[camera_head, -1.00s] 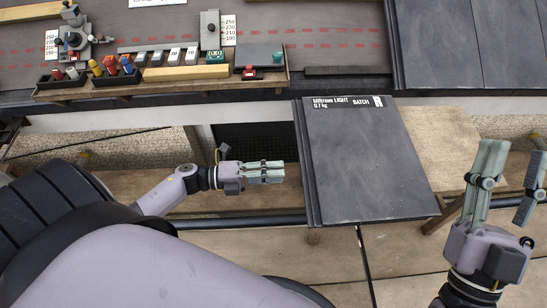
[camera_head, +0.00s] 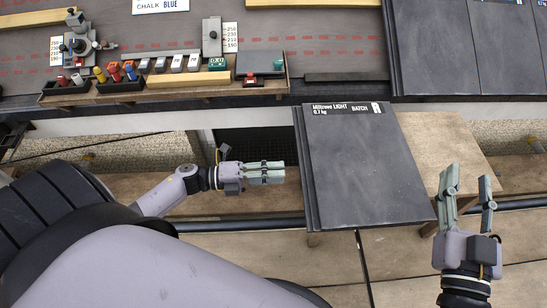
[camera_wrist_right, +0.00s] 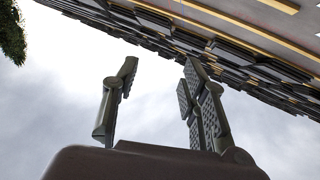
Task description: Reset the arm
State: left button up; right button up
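My left gripper (camera_head: 270,172) points right, just left of the dark slate stack. Its fingers look drawn together, with nothing seen between them, but the exact gap is hard to tell. My right gripper (camera_head: 470,185) is at the lower right of the head view, pointing up, to the right of the slate stack. In the right wrist view its fingers (camera_wrist_right: 158,98) stand apart with only sky between them. It is open and empty.
The slate stack (camera_head: 365,165), labelled Miltrowe LIGHT, lies on a wooden bench (camera_head: 435,145). A tool board (camera_head: 165,98) with cups, small blocks and a clamp stands beyond at the upper left. Slates (camera_head: 430,45) cover the upper right. Planks lie below.

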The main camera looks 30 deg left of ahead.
notch_tip(320, 180, down, 9)
jog(key=s+d+g+h+p, duration=0.1)
jog(key=g+p, duration=0.1)
jog(key=g, duration=0.3)
jog(key=shift+s+d+h, duration=0.3)
jog(key=shift+d+h, duration=0.05)
jog(key=shift+h, duration=0.05)
